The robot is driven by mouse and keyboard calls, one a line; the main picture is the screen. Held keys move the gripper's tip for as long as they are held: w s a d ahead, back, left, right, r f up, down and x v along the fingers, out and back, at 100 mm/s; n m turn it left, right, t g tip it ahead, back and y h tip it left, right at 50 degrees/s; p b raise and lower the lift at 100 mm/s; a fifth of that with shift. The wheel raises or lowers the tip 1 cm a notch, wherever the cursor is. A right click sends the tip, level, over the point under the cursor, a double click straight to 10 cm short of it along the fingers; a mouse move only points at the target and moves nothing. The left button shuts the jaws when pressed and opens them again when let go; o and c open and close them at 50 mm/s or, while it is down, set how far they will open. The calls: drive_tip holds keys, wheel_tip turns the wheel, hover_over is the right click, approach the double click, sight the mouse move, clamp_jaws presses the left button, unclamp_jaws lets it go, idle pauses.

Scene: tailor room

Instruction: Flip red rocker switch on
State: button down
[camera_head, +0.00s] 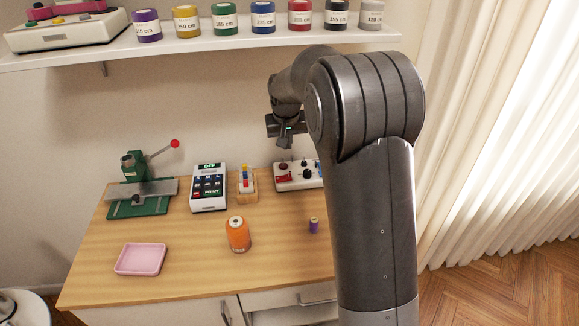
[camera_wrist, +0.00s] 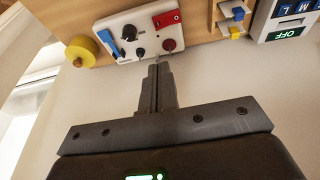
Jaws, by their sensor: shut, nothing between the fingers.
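The white switch panel (camera_head: 312,183) stands at the back of the table, its right part hidden behind my arm. The red rocker switch (camera_head: 284,177) is on its left side. In the wrist view, the panel (camera_wrist: 127,18) is at the top, with the red rocker switch (camera_wrist: 166,18), a blue switch (camera_wrist: 107,42) and several dark knobs. I cannot tell which way the red rocker is set. My gripper (camera_head: 285,144) is above the panel in the head view. In the wrist view its shut, empty fingers (camera_wrist: 158,67) point toward the panel, below the red rocker in the picture, seemingly apart from it.
A small block with colored pieces (camera_head: 247,184) and a label device reading OFF (camera_head: 209,187) stand left of the panel. An orange spool (camera_head: 238,235) and a purple spool (camera_head: 314,225) stand in front. A yellow roll (camera_wrist: 82,50) is beside the panel. A shelf (camera_head: 205,43) hangs above.

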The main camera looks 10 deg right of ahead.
approach(290, 175)
drive_tip(key=x, duration=0.5)
drive_tip(key=shift+w+f, duration=0.15)
drive_tip(key=shift+w, duration=0.15)
drive_tip(key=shift+f, duration=0.6)
drive_tip(key=shift+d, duration=0.1)
